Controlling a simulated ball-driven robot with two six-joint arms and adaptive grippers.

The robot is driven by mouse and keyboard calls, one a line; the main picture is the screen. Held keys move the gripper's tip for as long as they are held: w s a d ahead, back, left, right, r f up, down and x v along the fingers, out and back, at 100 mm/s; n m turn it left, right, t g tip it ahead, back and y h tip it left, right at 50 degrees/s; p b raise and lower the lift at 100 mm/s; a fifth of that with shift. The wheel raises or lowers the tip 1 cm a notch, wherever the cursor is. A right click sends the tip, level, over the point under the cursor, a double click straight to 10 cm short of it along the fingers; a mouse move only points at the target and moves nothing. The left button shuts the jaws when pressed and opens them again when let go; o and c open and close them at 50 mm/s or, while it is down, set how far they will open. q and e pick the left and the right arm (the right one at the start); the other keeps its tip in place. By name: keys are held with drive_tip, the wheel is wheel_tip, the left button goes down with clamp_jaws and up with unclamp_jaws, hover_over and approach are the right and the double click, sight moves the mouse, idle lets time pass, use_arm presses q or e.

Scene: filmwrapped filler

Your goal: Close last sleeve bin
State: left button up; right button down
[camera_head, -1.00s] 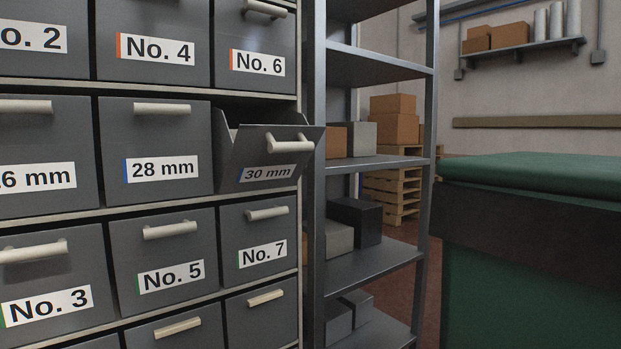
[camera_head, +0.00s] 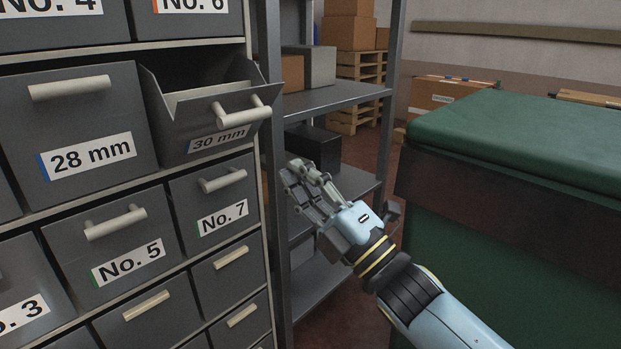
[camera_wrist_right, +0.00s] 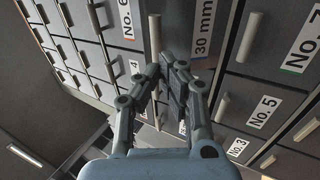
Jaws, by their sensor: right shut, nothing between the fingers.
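The 30 mm bin (camera_head: 192,128) is tilted open at the right end of its row in the head view. Its front leans outward, its top gapes, and a pale handle (camera_head: 241,112) crosses the front. In the right wrist view the 30 mm label (camera_wrist_right: 204,29) shows beyond the fingers. My right gripper (camera_head: 298,176) is shut and empty. In the head view it appears below and to the right of the bin, in front of the metal shelving, apart from the handle. In the wrist view its fingers (camera_wrist_right: 166,68) are together. My left gripper is not in view.
The neighbouring bins, 28 mm (camera_head: 82,132), No. 5 (camera_head: 118,243) and No. 7 (camera_head: 214,203), are closed. Metal shelving (camera_head: 340,97) stands right of the cabinet.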

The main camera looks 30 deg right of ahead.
drive_tip(key=p, duration=0.2)
approach(248, 88)
drive_tip(key=w+a, duration=0.1)
drive_tip(key=w, duration=0.1)
drive_tip(key=w+a+f, duration=0.1)
drive_tip(key=w, duration=0.1)
drive_tip(key=shift+a+f, duration=0.15)
drive_tip(key=shift+r+p, duration=0.35)
drive_tip(key=w+r+g+p, duration=0.1)
drive_tip(key=r+p, duration=0.1)
drive_tip(key=p, duration=0.3)
drive_tip(key=w+r+g+h+p, duration=0.1)
drive_tip(key=p, duration=0.4)
drive_tip(key=w+a+r+g+p, duration=0.1)
drive_tip(key=r+p, duration=0.1)
drive_tip(key=p, duration=0.3)
drive_tip(key=shift+r+g, duration=0.35)
drive_tip(key=shift+g, duration=0.05)
drive_tip(key=w+r+p, duration=0.1)
drive_tip(key=w+a+r+p, duration=0.1)
drive_tip(key=w+p, duration=0.1)
drive_tip(key=shift+w+a, duration=0.2)
drive_tip(key=shift+w+a+r, duration=0.1)
drive_tip(key=shift+w+r, duration=0.1)
drive_tip(key=shift+w, duration=0.2)
drive_tip(key=shift+w+a+r, duration=0.15)
drive_tip(key=shift+w+r, duration=0.05)
drive_tip(key=shift+w, duration=0.2)
drive_tip(key=shift+r, duration=0.25)
